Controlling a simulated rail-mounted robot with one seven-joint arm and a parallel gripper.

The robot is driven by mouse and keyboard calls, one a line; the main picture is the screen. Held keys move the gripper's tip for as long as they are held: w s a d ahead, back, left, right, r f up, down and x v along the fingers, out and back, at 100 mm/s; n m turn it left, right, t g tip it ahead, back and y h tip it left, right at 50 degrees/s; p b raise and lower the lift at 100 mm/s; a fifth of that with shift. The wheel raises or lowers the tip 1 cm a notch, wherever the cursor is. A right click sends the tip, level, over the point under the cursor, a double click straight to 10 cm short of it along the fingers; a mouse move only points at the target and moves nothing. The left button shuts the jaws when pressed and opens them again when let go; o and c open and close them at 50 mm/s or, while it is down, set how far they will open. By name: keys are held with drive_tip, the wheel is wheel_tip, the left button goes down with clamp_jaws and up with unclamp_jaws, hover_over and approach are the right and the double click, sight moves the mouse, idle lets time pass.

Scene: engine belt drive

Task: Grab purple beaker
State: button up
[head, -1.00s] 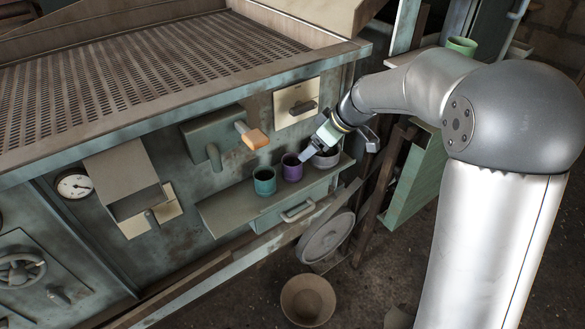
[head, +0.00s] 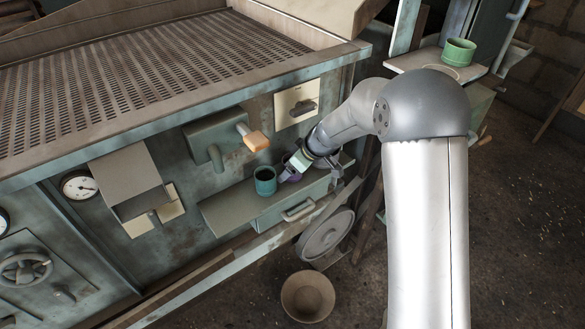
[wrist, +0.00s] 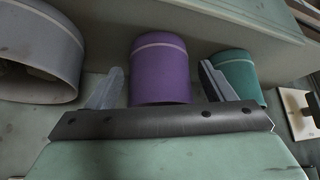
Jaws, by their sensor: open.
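The purple beaker (wrist: 160,70) stands on the shelf between a grey beaker and a teal beaker. In the wrist view my gripper (wrist: 158,90) is open, with one finger on each side of the purple beaker. Small gaps show between the fingers and its wall. In the head view my gripper (head: 290,172) covers most of the purple beaker (head: 292,178), and only a little purple shows.
The teal beaker (wrist: 238,75) is close beside one finger; it also shows in the head view (head: 265,181). The grey beaker (wrist: 38,55) is on the other side. The shelf (head: 228,208) is clear left of the teal beaker.

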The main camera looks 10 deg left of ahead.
drive_tip(key=c, duration=1.1)
drive_tip(key=shift+o, duration=0.2)
